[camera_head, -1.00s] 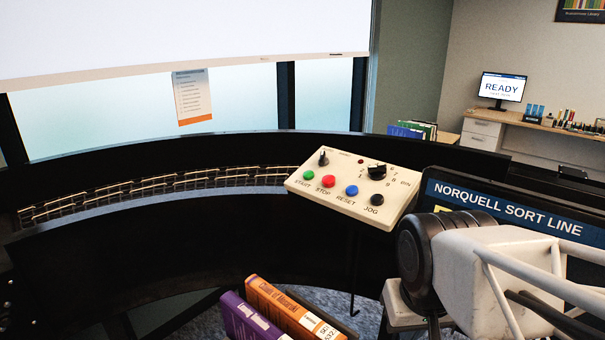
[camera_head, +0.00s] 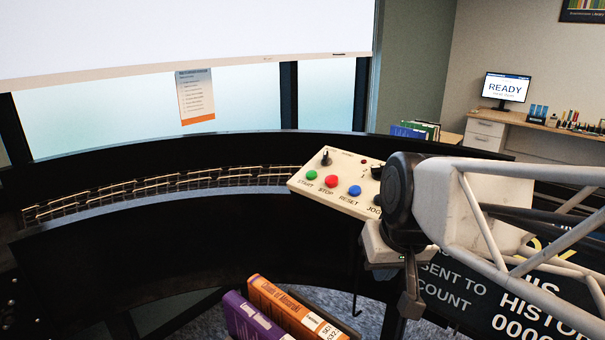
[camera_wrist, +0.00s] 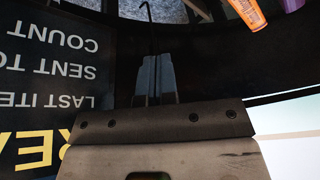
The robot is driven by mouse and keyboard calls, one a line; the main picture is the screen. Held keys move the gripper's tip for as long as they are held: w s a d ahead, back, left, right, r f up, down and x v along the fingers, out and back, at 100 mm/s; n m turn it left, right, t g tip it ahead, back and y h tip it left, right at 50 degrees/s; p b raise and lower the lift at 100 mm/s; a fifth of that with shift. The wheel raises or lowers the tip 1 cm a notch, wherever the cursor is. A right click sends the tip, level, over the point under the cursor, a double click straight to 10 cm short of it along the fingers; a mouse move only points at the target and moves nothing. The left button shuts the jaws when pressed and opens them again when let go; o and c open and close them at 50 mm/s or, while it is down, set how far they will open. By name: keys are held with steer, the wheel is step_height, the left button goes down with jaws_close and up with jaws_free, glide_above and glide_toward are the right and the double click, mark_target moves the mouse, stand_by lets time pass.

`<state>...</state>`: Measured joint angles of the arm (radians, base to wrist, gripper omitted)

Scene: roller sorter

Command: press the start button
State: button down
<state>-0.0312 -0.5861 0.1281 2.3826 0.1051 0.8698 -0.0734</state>
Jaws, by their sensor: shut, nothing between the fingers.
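The green start button (camera_head: 311,175) is at the left end of the row on the cream control panel (camera_head: 325,200), with "START" printed below it. My gripper (camera_head: 410,304) hangs below and to the right of the panel, pointing down, well apart from the button. Its two fingers also show in the wrist view (camera_wrist: 155,78), shut together with nothing between them. The wrist view does not show the start button. My arm covers the right part of the panel, including most of the dial.
Beside start are the red stop button (camera_head: 332,181), the blue reset button (camera_head: 355,191) and the partly hidden black jog button (camera_head: 376,200). A dark screen (camera_head: 450,293) stands right of the gripper. Orange (camera_head: 290,308) and purple (camera_head: 252,318) books lie below. A curved roller track (camera_head: 150,188) runs left.

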mark_target(309, 176)
steer(key=w+a+r+t+y, duration=0.1)
steer(key=w+a+r, duration=0.3)
steer(key=w+r, duration=0.2)
steer(key=w+a+r+n+t+y, duration=0.1)
steer(key=w+a+r, duration=0.3)
steer(key=w, duration=0.5)
steer(key=w+a+r+n+t+y, duration=0.1)
steer(key=w+a+r+t, duration=0.1)
steer(key=w+a+r, duration=0.2)
steer(key=w+r, duration=0.3)
steer(key=shift+w+r+y, duration=0.3)
steer(key=shift+w+y, duration=0.05)
steer(key=shift+y, duration=0.05)
steer(key=shift+f, duration=0.2)
steer(key=shift+w+d+f, duration=0.35)
steer(key=shift+f, duration=1)
steer(key=shift+w+d+f, duration=0.3)
steer(key=shift+w+f, duration=0.05)
steer(key=shift+f, duration=0.95)
steer(key=shift+w+d+f, duration=0.35)
steer(key=shift+f, duration=1)
